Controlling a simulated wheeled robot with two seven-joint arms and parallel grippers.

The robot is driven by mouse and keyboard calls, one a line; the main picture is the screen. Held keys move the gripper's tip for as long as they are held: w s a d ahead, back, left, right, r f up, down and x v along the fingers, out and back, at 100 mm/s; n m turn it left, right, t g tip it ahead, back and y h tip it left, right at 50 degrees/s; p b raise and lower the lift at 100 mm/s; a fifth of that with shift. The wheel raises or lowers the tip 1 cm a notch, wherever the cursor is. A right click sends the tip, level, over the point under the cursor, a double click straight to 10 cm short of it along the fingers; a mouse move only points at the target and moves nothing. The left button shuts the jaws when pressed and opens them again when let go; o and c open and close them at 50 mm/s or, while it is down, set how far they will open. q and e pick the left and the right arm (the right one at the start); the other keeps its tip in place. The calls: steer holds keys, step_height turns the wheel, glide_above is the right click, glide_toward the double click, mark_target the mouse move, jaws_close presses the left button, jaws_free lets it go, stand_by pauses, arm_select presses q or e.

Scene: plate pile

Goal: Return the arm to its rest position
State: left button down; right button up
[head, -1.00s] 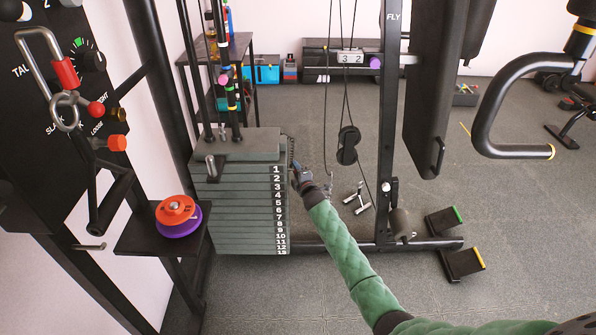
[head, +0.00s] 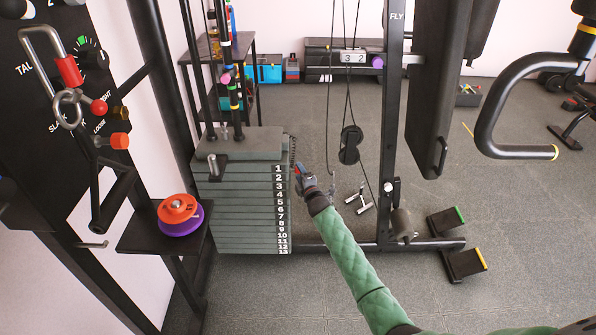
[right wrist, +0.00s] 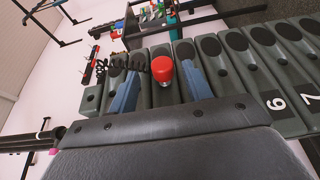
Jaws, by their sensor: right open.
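My right gripper (head: 303,174) is beside the right face of the numbered weight stack (head: 240,205), near its upper plates. In the right wrist view its two blue fingers (right wrist: 158,60) are apart. A red round knob (right wrist: 162,70) shows between them, in front of the grey plates (right wrist: 250,65). A small red spot shows at the gripper in the head view too. A black coiled cord (right wrist: 130,62) runs beside the knob. I cannot tell whether the fingers touch the knob. My green-sleeved right arm reaches in from the lower right. My left gripper is not in view.
A small shelf (head: 140,238) with orange and purple discs (head: 179,215) stands left of the stack. A black machine post (head: 391,140), hanging cables with a pulley (head: 349,145) and a foot frame (head: 462,258) stand to the right. Open floor (head: 350,300) lies in front.

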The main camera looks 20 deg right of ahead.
steer(key=shift+s+d, duration=0.15)
steer(key=shift+s, duration=2.15)
